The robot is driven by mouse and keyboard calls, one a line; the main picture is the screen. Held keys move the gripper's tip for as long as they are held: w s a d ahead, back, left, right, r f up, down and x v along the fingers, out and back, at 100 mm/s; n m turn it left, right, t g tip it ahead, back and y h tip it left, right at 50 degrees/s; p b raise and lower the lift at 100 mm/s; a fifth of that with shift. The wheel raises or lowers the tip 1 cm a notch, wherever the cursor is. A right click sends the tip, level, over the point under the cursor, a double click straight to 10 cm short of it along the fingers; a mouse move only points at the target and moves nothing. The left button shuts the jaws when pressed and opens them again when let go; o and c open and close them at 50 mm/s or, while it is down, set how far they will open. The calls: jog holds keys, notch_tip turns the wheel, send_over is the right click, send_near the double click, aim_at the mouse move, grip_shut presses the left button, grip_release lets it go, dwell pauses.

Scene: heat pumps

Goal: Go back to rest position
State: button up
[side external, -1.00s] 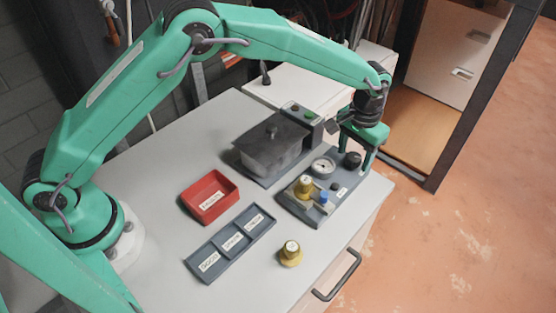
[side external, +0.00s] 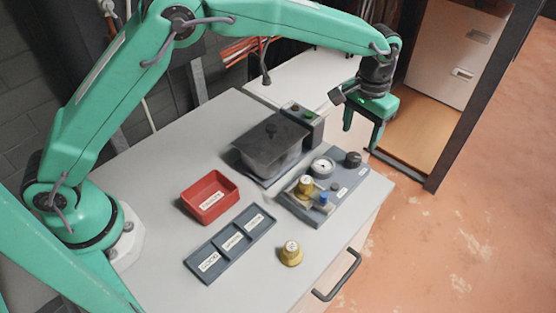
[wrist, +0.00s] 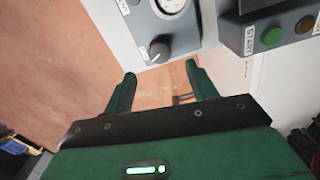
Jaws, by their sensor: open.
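My gripper (side external: 361,136) hangs above and beyond the far right corner of the table in the side view. It is open, with nothing between its fingers. In the wrist view its two green fingers (wrist: 159,84) stand apart, with orange floor behind them. The grey panel (side external: 332,196) below it carries a gauge (side external: 322,167), a black knob (side external: 353,159), a brass part (side external: 305,185) and a blue piece (side external: 323,198). The black knob also shows in the wrist view (wrist: 160,51), just past the fingertips, and looks apart from them.
A grey lidded box (side external: 270,146) stands behind the panel with a button unit (side external: 302,121). A red bin (side external: 210,197), a labelled three-part tray (side external: 231,244) and a loose brass part (side external: 291,254) lie on the table (side external: 150,185). Open floor (side external: 450,230) is at right.

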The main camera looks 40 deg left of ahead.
jog(key=shift+r, duration=0.3)
jog(key=shift+a+r, duration=0.25)
jog(key=s+a+r+t, duration=0.3)
jog(key=s+a+r, duration=0.7)
jog(key=a+r, duration=0.45)
jog(key=s+a+f+t, duration=0.1)
jog(key=s+a, duration=0.4)
jog(key=s, duration=0.4)
jog(key=s+a+f+n+t, duration=0.1)
jog(key=s+a, duration=0.5)
jog(key=s, duration=0.4)
jog(key=shift+s+a+f+t, duration=0.15)
jog(key=shift+s+a+t, duration=0.1)
jog(key=shift+s+t, duration=0.05)
